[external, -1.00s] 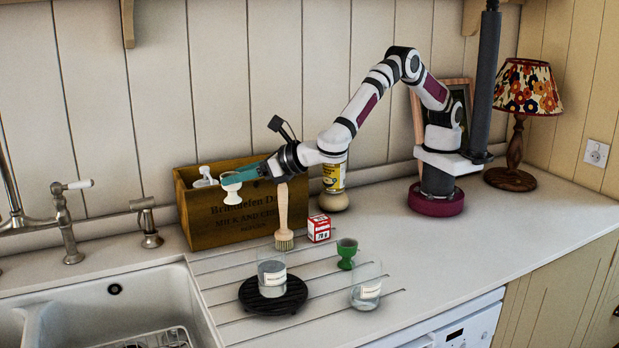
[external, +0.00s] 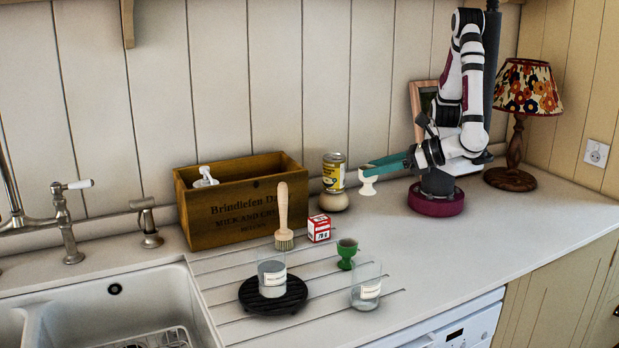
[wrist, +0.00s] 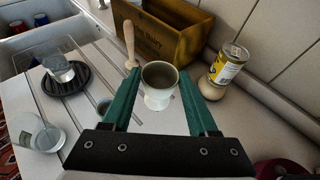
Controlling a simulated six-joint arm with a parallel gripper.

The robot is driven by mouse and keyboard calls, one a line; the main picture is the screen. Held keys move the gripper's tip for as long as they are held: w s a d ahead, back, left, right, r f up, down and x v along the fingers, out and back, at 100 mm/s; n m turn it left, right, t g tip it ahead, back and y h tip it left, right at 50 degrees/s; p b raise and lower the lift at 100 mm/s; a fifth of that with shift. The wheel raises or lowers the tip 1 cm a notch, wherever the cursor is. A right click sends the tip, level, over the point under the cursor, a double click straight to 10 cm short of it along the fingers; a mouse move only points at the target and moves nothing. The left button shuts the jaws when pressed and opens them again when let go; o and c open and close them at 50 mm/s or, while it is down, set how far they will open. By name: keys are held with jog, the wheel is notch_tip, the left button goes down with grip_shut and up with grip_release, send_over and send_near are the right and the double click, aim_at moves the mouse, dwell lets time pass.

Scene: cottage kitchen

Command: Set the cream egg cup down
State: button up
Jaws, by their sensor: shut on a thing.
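The cream egg cup (external: 367,186) is held upright in my gripper (external: 369,170), whose teal fingers are shut on it. It hangs above the counter, right of the yellow tin, with the worktop visible below it. In the wrist view the egg cup (wrist: 160,84) sits between the fingertips of my gripper (wrist: 160,88), and its open rim faces the camera. Its bowl looks empty.
A wooden crate (external: 240,208) stands at the back left. A yellow tin (external: 333,170) stands on a round base beside it. A brush (external: 283,215), red box (external: 319,228), green egg cup (external: 347,254) and glasses (external: 366,288) stand nearby. The right-hand counter (external: 460,245) is clear.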

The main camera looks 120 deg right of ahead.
jog(key=s+f, duration=0.1)
jog(key=f, duration=0.3)
jog(key=s+d+f, duration=0.1)
jog(key=f, duration=0.4)
jog(key=s+f, duration=0.1)
jog(key=f, duration=0.4)
jog(key=shift+d, duration=0.35)
jog(key=shift+f, duration=0.15)
jog(key=o, duration=1.4)
